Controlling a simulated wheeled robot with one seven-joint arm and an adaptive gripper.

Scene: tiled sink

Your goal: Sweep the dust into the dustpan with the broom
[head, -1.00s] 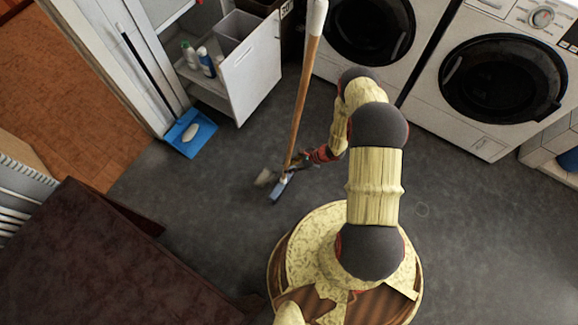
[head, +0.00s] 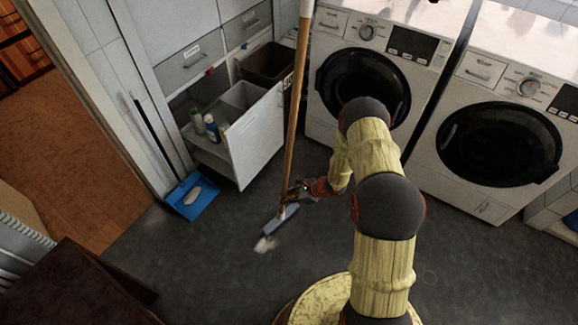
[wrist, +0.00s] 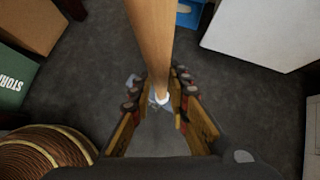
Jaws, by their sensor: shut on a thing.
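My gripper (head: 298,193) is shut around the lower part of the broom's wooden handle (head: 296,110). In the wrist view my gripper's fingers (wrist: 159,88) sit on both sides of the handle (wrist: 155,35). The broom stands nearly upright, its blue-grey head (head: 281,221) at the floor. A pale patch of dust (head: 265,244) lies just below and left of the head. The blue dustpan (head: 178,204) lies on the floor to the left, by the tall cabinet, with a whitish patch on it. A blue part of it shows at the top of the wrist view (wrist: 188,16).
An open drawer unit (head: 257,142) with bottles and bins stands behind the broom. Two washing machines (head: 345,85) stand at the back right. A dark brown surface (head: 70,290) is at the lower left. Dark floor between broom and dustpan is clear.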

